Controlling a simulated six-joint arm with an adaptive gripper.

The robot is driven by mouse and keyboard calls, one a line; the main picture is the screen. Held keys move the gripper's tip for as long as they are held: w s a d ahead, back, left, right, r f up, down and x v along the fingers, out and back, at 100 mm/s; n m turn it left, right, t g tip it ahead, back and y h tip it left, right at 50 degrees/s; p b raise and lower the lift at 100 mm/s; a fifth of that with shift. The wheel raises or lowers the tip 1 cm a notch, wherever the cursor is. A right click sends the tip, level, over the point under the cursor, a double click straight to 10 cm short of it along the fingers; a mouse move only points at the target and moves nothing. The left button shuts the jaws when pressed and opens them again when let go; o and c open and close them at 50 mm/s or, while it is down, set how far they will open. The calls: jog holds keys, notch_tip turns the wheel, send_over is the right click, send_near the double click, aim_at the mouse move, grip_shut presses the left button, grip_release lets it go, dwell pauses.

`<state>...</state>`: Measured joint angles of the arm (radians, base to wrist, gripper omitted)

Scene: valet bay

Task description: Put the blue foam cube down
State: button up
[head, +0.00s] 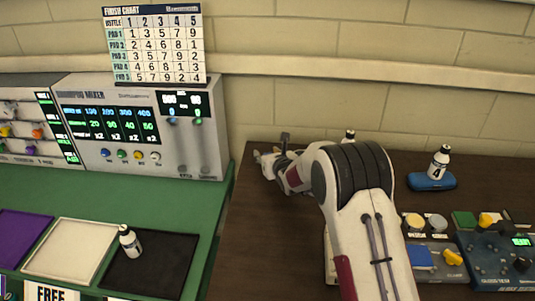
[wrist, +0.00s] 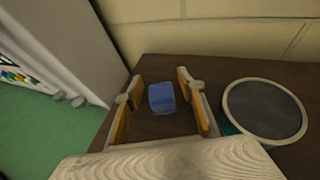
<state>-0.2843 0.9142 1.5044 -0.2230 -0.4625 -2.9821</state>
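The blue foam cube (wrist: 161,97) shows in the wrist view on the dark brown table top, between the two fingers of my gripper (wrist: 160,103). There is a visible gap between the cube and each orange-padded finger, so my gripper is open around it and not clamped on it. The cube seems to rest on the table, though its underside is hidden. In the head view my gripper (head: 265,163) is low at the back left of the brown table, and the cube cannot be made out there.
A round grey-topped disc (wrist: 264,109) stands right of my gripper. The shampoo mixer (head: 140,128) and green counter (head: 185,212) are to the left. A bottle (head: 439,161) stands on a blue pad (head: 431,181) at the right. The wall is close behind.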

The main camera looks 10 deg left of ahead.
jog(key=shift+r, duration=0.2)
jog(key=shift+s+d+r, duration=0.2)
jog(key=shift+s, duration=0.3)
jog(key=shift+v, duration=5.4)
jog(key=shift+d, duration=0.15)
